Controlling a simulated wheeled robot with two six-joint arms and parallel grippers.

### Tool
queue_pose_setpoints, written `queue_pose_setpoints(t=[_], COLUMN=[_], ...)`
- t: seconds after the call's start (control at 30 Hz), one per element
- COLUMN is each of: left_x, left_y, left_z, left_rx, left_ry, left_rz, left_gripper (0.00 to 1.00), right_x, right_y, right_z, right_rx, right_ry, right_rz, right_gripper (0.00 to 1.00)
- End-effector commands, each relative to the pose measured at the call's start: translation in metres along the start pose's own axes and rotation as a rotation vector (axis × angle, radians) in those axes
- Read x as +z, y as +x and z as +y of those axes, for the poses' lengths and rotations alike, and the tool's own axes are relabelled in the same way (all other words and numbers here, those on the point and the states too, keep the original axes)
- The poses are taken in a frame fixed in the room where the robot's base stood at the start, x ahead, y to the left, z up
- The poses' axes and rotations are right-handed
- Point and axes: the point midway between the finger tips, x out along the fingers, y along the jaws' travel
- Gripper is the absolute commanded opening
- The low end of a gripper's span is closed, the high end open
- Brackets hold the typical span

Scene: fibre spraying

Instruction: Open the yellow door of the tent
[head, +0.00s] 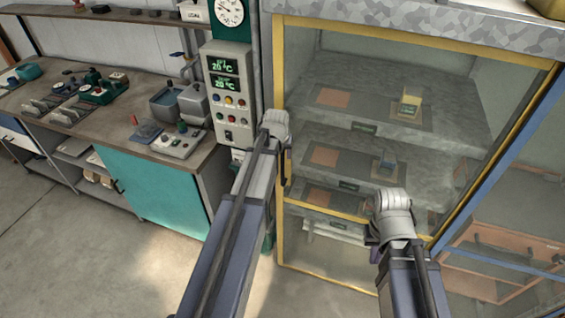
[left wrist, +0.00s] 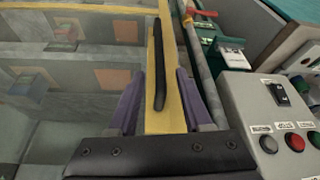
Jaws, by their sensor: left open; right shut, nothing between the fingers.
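The tent's yellow door (head: 279,230) is a yellow frame around a clear pane and appears closed. Its upright dark handle (left wrist: 158,65) is on the yellow frame strip in the left wrist view. My left gripper (left wrist: 157,82) is open, with one purple finger on each side of the strip and handle. Whether the fingers touch them I cannot tell. In the head view my left arm ends beside the door's left edge, its fingers hidden behind the wrist. My right gripper (head: 374,236) is shut and empty in front of the door's lower right part; its fingers are mostly hidden.
Grey shelves (head: 400,128) with orange squares and small items show through the pane. A control box (head: 228,90) with green displays stands close left of the door. A cluttered workbench (head: 90,110) with a teal cupboard is further left. The floor in front is clear.

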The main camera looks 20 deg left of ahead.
Motion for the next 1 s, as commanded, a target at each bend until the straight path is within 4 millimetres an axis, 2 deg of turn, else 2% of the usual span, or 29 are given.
queue_pose_setpoints(t=[0.03, 0.3, 0.5, 0.83, 0.87, 1.0], left_x=[0.001, 0.002, 0.001, 0.000, 0.000, 0.000], left_y=[0.010, 0.046, 0.065, 0.067, 0.067, 0.067], left_z=[0.000, 0.000, 0.000, 0.000, 0.000, 0.000], left_rx=[0.000, 0.000, 0.000, 0.000, 0.000, 0.000], left_ry=[0.000, 0.001, 0.001, 0.001, 0.001, 0.001], left_rz=[0.000, -0.001, -0.001, -0.001, -0.001, -0.001], left_gripper=[0.50, 0.50, 0.50, 0.50, 0.48, 0.33], right_x=[-0.001, -0.003, -0.004, -0.004, -0.004, -0.004], right_y=[0.009, 0.043, 0.060, 0.061, 0.061, 0.061], right_z=[-0.001, -0.004, -0.005, -0.005, -0.005, -0.005], right_rx=[0.000, 0.002, 0.002, 0.002, 0.002, 0.002], right_ry=[-0.001, -0.008, -0.011, -0.011, -0.011, -0.011], right_rz=[0.000, 0.000, 0.000, 0.000, 0.000, 0.000], right_gripper=[0.00, 0.00, 0.00, 0.00, 0.00, 0.00])
